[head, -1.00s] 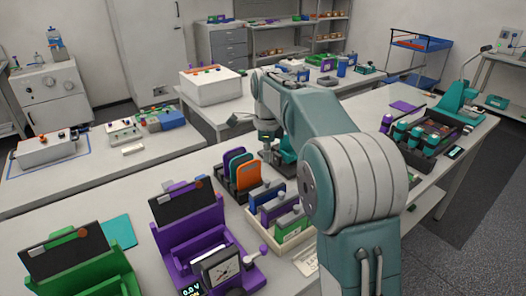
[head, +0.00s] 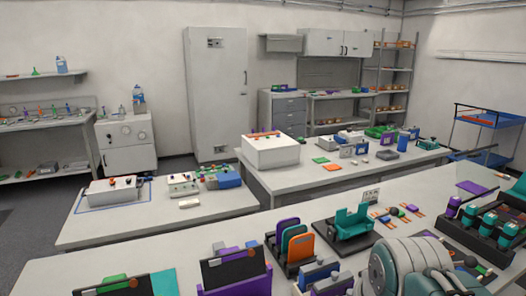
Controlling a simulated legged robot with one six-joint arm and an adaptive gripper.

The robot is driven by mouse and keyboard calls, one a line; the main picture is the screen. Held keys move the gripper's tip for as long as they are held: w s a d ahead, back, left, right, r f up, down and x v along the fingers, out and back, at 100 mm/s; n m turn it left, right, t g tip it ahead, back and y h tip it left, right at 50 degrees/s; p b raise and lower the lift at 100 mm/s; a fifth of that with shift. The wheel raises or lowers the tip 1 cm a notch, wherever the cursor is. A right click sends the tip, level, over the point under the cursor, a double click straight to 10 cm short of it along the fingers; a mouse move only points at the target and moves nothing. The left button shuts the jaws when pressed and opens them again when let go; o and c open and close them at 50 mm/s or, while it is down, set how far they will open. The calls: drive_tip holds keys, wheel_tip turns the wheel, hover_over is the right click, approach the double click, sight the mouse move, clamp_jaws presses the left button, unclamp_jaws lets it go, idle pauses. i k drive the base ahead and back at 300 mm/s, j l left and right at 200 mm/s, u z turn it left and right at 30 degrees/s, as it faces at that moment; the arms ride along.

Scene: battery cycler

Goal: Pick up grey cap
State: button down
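I cannot make out a grey cap for certain in the head view.
A teal holder (head: 350,222) stands on a dark base beside a rack of purple, teal and orange plates (head: 299,246). A black tray with teal-topped cylinders (head: 488,232) is at the right. The near bench (head: 215,236) has bare room at its back left.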

sight(321, 264)
drive_tip(key=i+l+u, duration=0.25)
drive_tip(key=l+u, duration=0.25)
drive_tip(key=i+l+u, duration=0.1)
drive_tip(key=l+u, duration=0.15)
drive_tip(key=l, duration=0.25)
